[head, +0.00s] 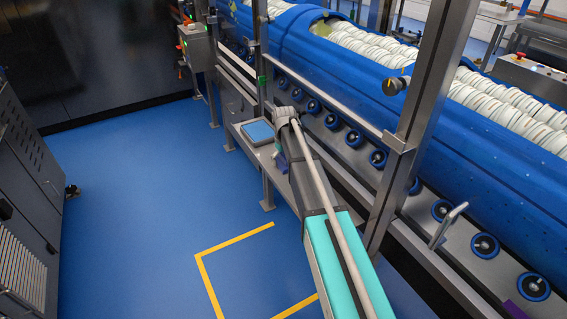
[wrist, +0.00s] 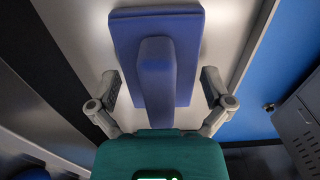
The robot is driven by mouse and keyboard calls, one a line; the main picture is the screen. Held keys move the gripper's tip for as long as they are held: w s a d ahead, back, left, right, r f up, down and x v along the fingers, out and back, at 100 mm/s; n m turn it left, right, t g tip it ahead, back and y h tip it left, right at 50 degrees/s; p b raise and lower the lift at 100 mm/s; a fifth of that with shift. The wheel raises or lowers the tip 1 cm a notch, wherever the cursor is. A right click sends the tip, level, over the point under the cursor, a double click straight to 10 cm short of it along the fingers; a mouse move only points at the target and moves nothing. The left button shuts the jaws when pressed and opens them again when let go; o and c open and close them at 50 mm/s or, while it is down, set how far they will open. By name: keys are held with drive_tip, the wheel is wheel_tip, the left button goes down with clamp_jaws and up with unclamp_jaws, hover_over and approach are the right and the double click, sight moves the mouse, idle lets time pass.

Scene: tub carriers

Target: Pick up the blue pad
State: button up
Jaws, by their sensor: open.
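The blue pad (wrist: 185,60) lies on a pale metal surface in the wrist view. It is a flat violet-blue rectangle with a raised rounded handle (wrist: 157,75) along its middle. My gripper (wrist: 161,85) is open, with one finger on each side of the handle and a gap on both sides. In the head view, a small violet-blue patch (head: 281,163) shows beside my arm on the shelf and seems to be the pad; my arm hides the rest.
A flat grey item with a light-blue top (head: 258,132) lies on the narrow metal shelf (head: 238,115). A metal post (head: 420,100) and a roller rail stand right of my arm. A blue carrier (head: 510,150) holds stacked white pieces. Blue floor is open at left.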

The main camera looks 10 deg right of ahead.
drive_tip(key=shift+c, duration=0.3)
drive_tip(key=shift+s, duration=0.1)
drive_tip(key=c, duration=0.8)
drive_tip(key=shift+r, duration=0.15)
drive_tip(key=shift+r+p, duration=0.75)
drive_tip(key=shift+p, duration=0.2)
drive_tip(key=s+d+r+p, duration=0.2)
drive_tip(key=s+r+p, duration=0.9)
drive_tip(key=s, duration=0.2)
drive_tip(key=shift+s, duration=0.3)
drive_tip(key=shift+d+r, duration=0.1)
